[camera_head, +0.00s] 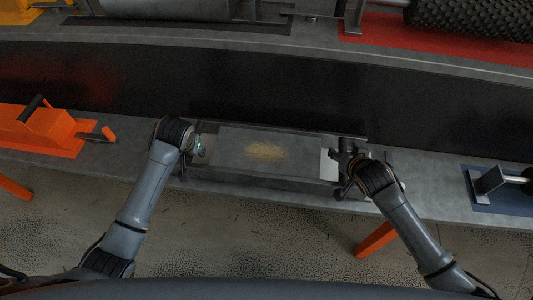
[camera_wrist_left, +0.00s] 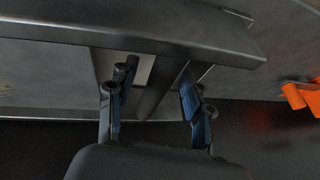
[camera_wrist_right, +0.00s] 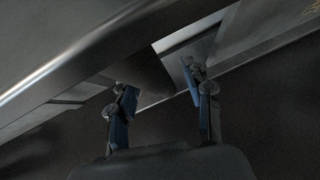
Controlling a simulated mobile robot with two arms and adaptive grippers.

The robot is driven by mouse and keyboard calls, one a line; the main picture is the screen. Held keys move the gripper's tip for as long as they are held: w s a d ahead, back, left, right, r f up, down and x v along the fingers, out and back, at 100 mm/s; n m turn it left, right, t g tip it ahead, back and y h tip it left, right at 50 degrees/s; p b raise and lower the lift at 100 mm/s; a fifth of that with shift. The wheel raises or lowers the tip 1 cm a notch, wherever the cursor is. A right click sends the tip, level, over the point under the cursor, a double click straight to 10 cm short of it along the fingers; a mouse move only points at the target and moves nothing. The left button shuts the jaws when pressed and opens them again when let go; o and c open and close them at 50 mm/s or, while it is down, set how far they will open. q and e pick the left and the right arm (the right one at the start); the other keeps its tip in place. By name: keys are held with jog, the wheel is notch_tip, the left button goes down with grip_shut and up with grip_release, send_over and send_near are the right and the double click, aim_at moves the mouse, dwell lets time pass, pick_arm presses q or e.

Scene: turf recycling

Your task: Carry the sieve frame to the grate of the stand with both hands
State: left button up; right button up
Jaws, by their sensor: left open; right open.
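A grey rectangular sieve frame (camera_head: 225,172) lies level at the middle of the bench in the head view, with a patch of yellowish grains (camera_head: 264,151) showing inside its outline. My left gripper (camera_head: 200,150) is at its left end and my right gripper (camera_head: 343,160) at its right end. In the left wrist view my open fingers (camera_wrist_left: 156,98) stand on either side of a dark bar (camera_wrist_left: 163,88). In the right wrist view my open fingers (camera_wrist_right: 162,95) stand around a similar bar (camera_wrist_right: 148,77). I cannot tell whether the fingers touch the bars. I cannot make out the stand's grate separately.
An orange tool (camera_head: 38,128) on an orange mat stands at the left of the bench, and a metal device on a blue mat (camera_head: 500,197) at the right. A raised shelf behind carries rollers, including a dark bristled one (camera_head: 470,18) above a red mat (camera_head: 390,35).

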pick_arm(q)
jog(key=shift+w+f, duration=0.1)
jog(key=shift+f, duration=0.2)
pick_arm(e)
jog(key=shift+w+f, duration=0.2)
jog(key=shift+w, duration=0.05)
pick_arm(q)
grip_shut()
pick_arm(e)
grip_shut()
pick_arm(q)
jog(key=shift+w+r, duration=0.15)
jog(key=shift+r, duration=0.15)
pick_arm(e)
jog(key=shift+w+r, duration=0.1)
jog(key=shift+r, duration=0.15)
